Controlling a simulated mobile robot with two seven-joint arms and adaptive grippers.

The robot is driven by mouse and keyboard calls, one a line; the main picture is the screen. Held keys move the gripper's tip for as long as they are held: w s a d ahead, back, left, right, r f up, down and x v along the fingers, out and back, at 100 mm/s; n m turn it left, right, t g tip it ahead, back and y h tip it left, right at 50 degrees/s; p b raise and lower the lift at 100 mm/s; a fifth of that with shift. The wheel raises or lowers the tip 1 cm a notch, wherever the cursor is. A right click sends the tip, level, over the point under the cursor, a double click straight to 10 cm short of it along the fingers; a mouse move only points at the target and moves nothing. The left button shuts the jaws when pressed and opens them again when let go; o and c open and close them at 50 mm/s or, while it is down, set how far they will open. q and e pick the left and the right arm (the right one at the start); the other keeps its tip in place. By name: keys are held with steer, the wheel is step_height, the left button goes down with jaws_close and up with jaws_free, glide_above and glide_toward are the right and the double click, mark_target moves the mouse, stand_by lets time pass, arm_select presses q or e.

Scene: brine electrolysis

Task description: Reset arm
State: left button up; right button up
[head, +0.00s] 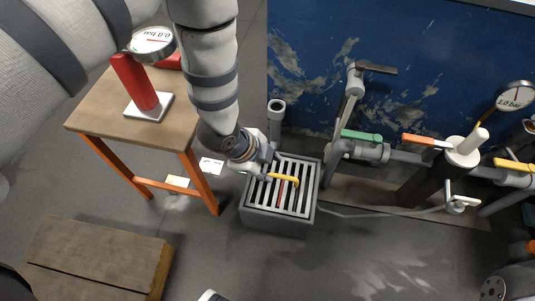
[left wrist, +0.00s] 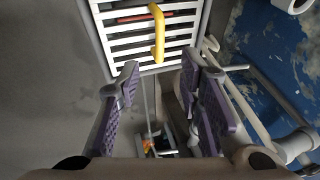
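My left gripper (head: 268,164) reaches down from the top of the head view, over the upper left edge of a grey box with a slatted grate (head: 262,202). In the left wrist view its purple-padded fingers (left wrist: 160,82) stand apart with nothing between them. A yellow handle (head: 287,178) lies across the grate, close to the fingers in the head view. In the left wrist view the yellow handle (left wrist: 158,34) is beyond the fingertips, apart from them. A red strip shows under the slats. My right gripper cannot be made out.
A wooden table (head: 92,115) with orange legs stands left, bearing a red stand (head: 137,84) and a gauge (head: 152,42). Pipes with a green-handled valve (head: 362,136) and an orange-handled valve (head: 424,141) run along the right. A wooden platform (head: 98,252) is lower left. Floor below the grate is clear.

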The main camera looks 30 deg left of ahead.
arm_select(q)
steer(key=shift+r, duration=0.1)
stand_by(0.3)
